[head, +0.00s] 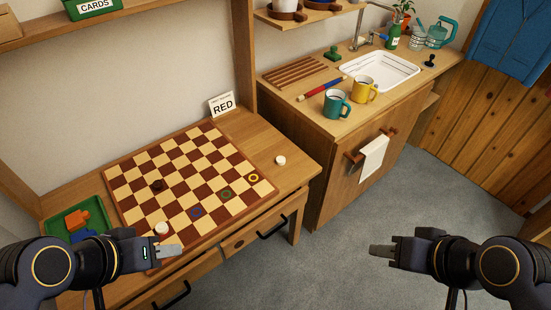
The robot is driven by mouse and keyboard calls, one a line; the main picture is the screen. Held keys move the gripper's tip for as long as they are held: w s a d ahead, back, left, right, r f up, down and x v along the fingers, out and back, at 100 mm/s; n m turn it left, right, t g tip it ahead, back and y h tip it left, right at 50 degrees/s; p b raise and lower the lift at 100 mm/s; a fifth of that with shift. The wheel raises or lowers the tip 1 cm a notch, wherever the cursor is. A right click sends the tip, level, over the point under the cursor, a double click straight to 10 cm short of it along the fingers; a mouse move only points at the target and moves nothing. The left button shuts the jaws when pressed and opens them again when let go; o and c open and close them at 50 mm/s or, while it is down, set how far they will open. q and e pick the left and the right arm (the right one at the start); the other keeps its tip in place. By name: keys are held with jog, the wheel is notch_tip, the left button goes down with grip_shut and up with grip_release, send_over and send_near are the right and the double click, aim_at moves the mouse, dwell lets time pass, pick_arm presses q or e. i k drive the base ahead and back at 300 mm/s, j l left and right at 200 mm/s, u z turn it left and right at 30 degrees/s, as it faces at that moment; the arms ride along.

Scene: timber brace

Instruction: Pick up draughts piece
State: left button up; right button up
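A draughts board (215,183) with brown and cream squares lies on a wooden desk. A dark piece (157,186) stands on its left part. A white piece (162,228) stands near its front edge, just beyond my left gripper (172,250) in the picture. Another white piece (281,160) lies off the board on the desk's right part. Blue (196,212), green (226,194) and yellow (253,177) rings mark squares along the right side. My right gripper (376,250) is over the grey floor, away from the desk. No piece shows in either gripper; their finger gaps cannot be made out.
A green tray (60,222) with orange and blue items sits at the desk's left. A "RED" card (222,105) stands behind the board. A counter with teal (336,103) and yellow (363,89) mugs and a sink (380,72) stands right. The floor (390,195) is clear.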

aim_at(280, 160)
jog(key=i+l+u, duration=0.15)
jog(key=i+l, duration=0.3)
jog(key=i+l+u, duration=0.1)
jog(key=i+l, duration=0.35)
jog(key=l, duration=0.15)
jog(key=u, duration=1.5)
